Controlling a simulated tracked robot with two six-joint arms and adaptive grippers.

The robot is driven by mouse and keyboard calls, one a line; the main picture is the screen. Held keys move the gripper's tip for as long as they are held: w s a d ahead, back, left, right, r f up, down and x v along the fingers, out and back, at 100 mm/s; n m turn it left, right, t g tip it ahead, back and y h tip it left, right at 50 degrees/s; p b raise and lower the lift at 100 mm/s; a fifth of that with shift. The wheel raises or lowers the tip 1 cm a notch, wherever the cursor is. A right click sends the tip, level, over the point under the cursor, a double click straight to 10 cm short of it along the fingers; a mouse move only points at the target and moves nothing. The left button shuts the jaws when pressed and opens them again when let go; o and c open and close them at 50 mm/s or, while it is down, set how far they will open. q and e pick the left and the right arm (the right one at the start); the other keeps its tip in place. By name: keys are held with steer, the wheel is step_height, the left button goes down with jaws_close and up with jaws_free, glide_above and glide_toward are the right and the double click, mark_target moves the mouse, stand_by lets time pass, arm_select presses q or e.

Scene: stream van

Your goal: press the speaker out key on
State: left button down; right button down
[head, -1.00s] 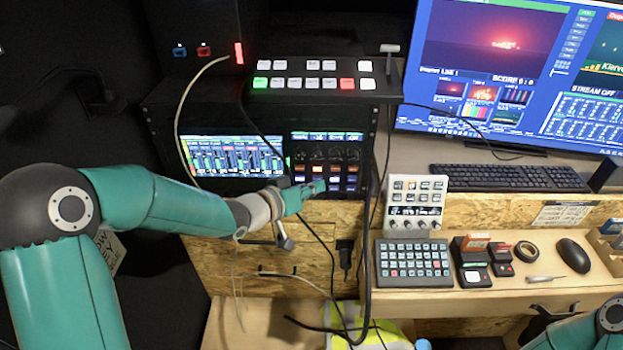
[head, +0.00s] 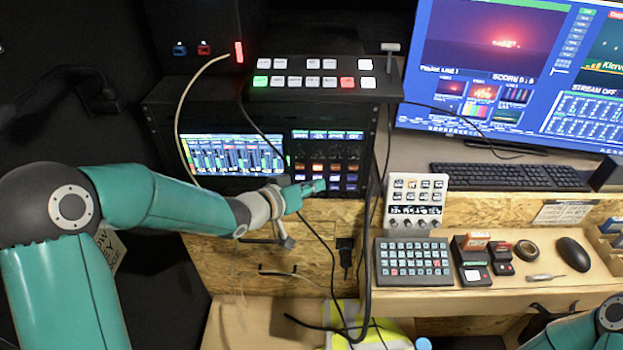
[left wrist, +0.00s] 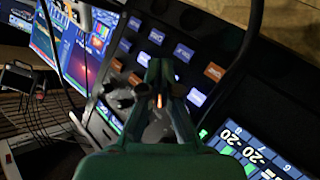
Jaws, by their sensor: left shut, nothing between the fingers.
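The audio panel (head: 328,148) in the black rack has rows of knobs with blue and orange lit keys below them. The key labels are too small to read, so I cannot tell which is the speaker out key. My left gripper (head: 319,186) is shut and empty, its tips at the lower key rows and covering some keys. I cannot tell whether the tips touch a key. In the left wrist view the shut fingers (left wrist: 160,68) point at the panel, among blue keys (left wrist: 183,53) and orange keys (left wrist: 214,72). My right gripper is out of view.
A meter screen (head: 232,157) is left of the panel. A switcher (head: 320,80) sits above. Black cables (head: 372,220) hang beside the panel's right edge. A keypad (head: 413,262), a white controller (head: 416,202) and a mouse (head: 574,254) are on the desk to the right.

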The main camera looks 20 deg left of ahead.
arm_select(q)
steer(key=shift+s+d, duration=0.15)
steer(key=shift+s, duration=0.3)
steer(key=s+d+b, duration=0.1)
steer(key=s+b, duration=0.2)
steer(key=s, duration=0.2)
steer(key=shift+s+d, duration=0.35)
steer(key=shift+s, duration=0.05)
stand_by(0.3)
